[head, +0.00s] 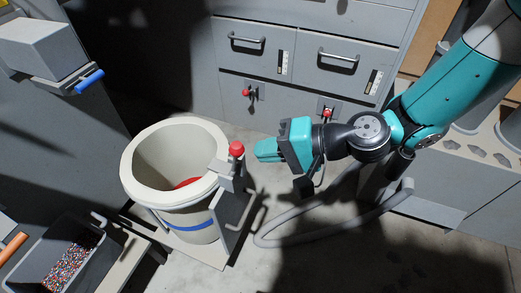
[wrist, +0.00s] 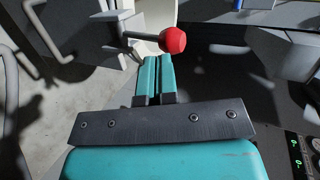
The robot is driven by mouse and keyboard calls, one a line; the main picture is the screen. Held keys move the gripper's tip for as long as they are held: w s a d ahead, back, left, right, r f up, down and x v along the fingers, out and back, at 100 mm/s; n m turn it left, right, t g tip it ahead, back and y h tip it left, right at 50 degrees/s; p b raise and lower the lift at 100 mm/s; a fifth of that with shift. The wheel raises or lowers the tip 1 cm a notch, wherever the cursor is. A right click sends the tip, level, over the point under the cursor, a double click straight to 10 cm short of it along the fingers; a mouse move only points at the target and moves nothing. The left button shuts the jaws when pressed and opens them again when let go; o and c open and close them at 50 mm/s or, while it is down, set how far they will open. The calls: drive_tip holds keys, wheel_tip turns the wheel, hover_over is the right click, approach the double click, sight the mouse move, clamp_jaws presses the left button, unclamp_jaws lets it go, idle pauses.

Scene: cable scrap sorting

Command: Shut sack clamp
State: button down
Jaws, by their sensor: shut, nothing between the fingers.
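The sack clamp's red knob (head: 236,148) sits on top of a grey post (head: 236,195) at the right side of a round cream-rimmed holder (head: 135,170). In the wrist view the red knob (wrist: 172,40) ends a short metal rod coming from the left. My gripper (head: 259,152) is shut and empty, just right of the knob in the head view. In the wrist view my gripper's fingertips (wrist: 155,62) point at the knob from just below it; I cannot tell whether they touch it. Whether the clamp is open or shut is unclear.
A grey cabinet (head: 285,85) with drawers and two red-knobbed levers stands behind. A grey hose (head: 310,235) loops across the floor to the right. A dark bin of coloured granules (head: 72,262) is at lower left. A blue-handled unit (head: 88,82) stands at upper left.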

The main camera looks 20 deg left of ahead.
drive_tip(key=shift+a, duration=0.65)
drive_tip(key=shift+s+a+r+p, duration=0.1)
drive_tip(key=shift+a+r+p, duration=0.2)
drive_tip(key=shift+a+p, duration=0.3)
drive_tip(key=shift+a, duration=0.35)
drive_tip(key=shift+f, duration=0.15)
drive_tip(key=shift+d, duration=0.1)
drive_tip(key=p, duration=0.2)
approach(244, 147)
drive_tip(key=v, duration=0.5)
drive_tip(key=shift+d, duration=0.1)
